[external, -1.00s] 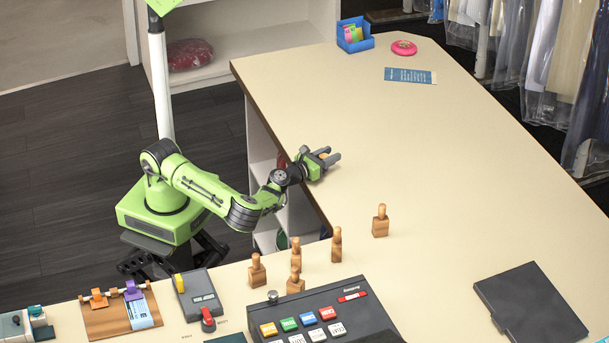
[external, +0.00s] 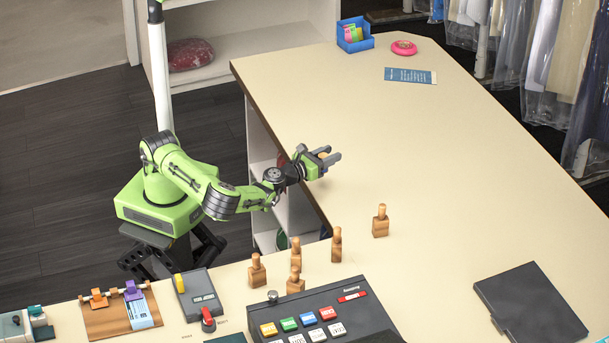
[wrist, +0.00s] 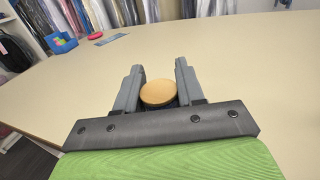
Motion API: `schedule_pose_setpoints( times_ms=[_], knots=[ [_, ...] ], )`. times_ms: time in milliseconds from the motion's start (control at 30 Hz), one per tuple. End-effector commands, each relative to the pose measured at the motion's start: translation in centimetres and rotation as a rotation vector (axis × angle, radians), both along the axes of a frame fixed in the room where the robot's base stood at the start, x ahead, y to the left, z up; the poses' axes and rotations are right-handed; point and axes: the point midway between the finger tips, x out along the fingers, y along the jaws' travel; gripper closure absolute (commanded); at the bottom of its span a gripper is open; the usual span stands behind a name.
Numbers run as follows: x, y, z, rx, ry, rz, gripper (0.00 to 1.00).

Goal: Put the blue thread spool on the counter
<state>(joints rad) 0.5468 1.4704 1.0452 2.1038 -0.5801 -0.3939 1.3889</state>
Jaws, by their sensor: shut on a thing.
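My gripper (external: 328,158) is over the left edge of the counter (external: 420,160) in the external view. In the wrist view its two grey fingers (wrist: 158,88) are shut around a spool (wrist: 158,93) with a round tan end facing up. In the external view only a small tan bit of the spool (external: 322,155) shows between the fingers. Whether the spool touches the counter top is not clear.
The counter's middle is clear. Several wooden stamps (external: 380,221) stand to the right and front of my gripper. A cash register (external: 325,318) and a dark flat pad (external: 530,303) are nearer the front. A blue holder (external: 354,36) and pink disc (external: 404,48) are at the far end.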

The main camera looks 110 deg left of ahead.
Motion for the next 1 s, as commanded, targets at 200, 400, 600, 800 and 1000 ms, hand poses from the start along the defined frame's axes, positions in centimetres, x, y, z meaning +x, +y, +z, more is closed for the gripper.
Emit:
schedule_pose_setpoints(
  times_ms=[200,400,600,800,1000],
  knots=[
    [0.8,-13.2,-3.0,0.0,0.003,-0.068,0.91],
    [-2.4,-23.4,-4.7,0.0,0.001,-0.118,0.91],
    [-4.5,-27.0,-5.1,0.0,-0.001,-0.137,0.91],
    [-4.5,-26.8,-5.1,0.0,-0.001,-0.133,0.91],
    [-2.0,-21.6,-4.5,0.001,-0.002,-0.09,0.91]
  ],
)
